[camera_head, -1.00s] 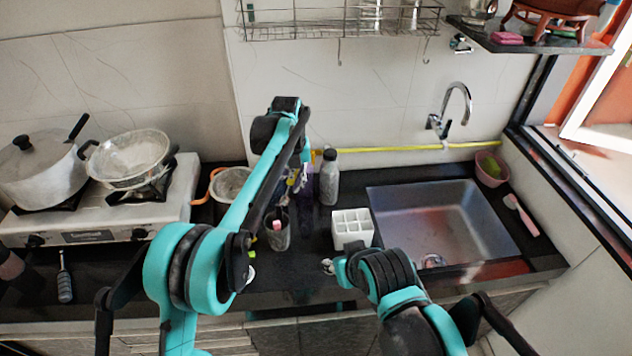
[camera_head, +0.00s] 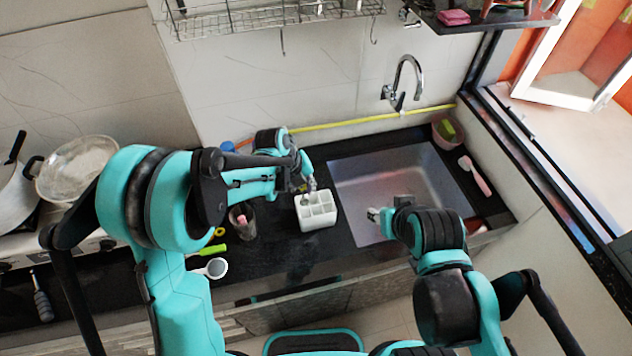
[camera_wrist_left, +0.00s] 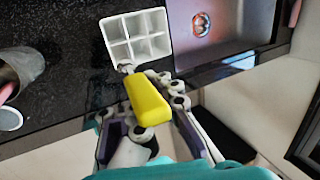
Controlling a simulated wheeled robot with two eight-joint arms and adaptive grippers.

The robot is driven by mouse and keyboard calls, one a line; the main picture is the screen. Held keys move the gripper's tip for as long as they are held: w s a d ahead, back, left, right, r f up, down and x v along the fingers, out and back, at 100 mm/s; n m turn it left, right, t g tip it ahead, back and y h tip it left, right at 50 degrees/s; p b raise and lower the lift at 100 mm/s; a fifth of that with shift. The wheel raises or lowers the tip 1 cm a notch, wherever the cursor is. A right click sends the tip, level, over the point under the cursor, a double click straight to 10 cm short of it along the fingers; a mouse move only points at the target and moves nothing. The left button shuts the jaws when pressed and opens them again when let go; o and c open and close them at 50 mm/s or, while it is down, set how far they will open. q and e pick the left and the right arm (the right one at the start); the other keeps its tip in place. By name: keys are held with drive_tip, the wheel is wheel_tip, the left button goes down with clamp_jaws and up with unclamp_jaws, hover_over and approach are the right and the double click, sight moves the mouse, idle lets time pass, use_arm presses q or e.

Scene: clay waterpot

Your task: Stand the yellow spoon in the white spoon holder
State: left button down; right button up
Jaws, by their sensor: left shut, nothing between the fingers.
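The white spoon holder (camera_head: 318,212), a block of square compartments, stands on the dark counter left of the sink; it also shows in the left wrist view (camera_wrist_left: 135,36). The yellow spoon handle (camera_wrist_left: 148,101) points toward the wrist camera, with its metal part (camera_wrist_left: 126,66) by the holder's near left corner. I cannot tell whether that end is inside a compartment. My left gripper (camera_head: 308,178) is shut with nothing gripped, close to the handle at the holder's back edge. The handle overlaps the fingers in the wrist view. My right gripper (camera_head: 378,214) hangs over the sink; its jaw state is unclear.
A dark cup (camera_head: 242,222) holding a pink item stands left of the holder. A green-handled tool (camera_head: 212,249) and a white round item (camera_head: 214,268) lie near the front edge. The sink (camera_head: 372,178) and tap (camera_head: 405,85) are to the right.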

use_arm(q)
drive_tip(key=f+b, duration=0.4)
drive_tip(key=f, duration=0.1)
drive_tip(key=f+b, duration=0.4)
drive_tip(key=f, duration=0.1)
drive_tip(key=shift+s+d+f, duration=0.1)
drive_tip(key=shift+d+f, duration=0.1)
drive_tip(key=shift+f, duration=0.15)
idle(0.3)
drive_tip(key=c, duration=2.3)
unclamp_jaws()
drive_tip(key=o, duration=1.1)
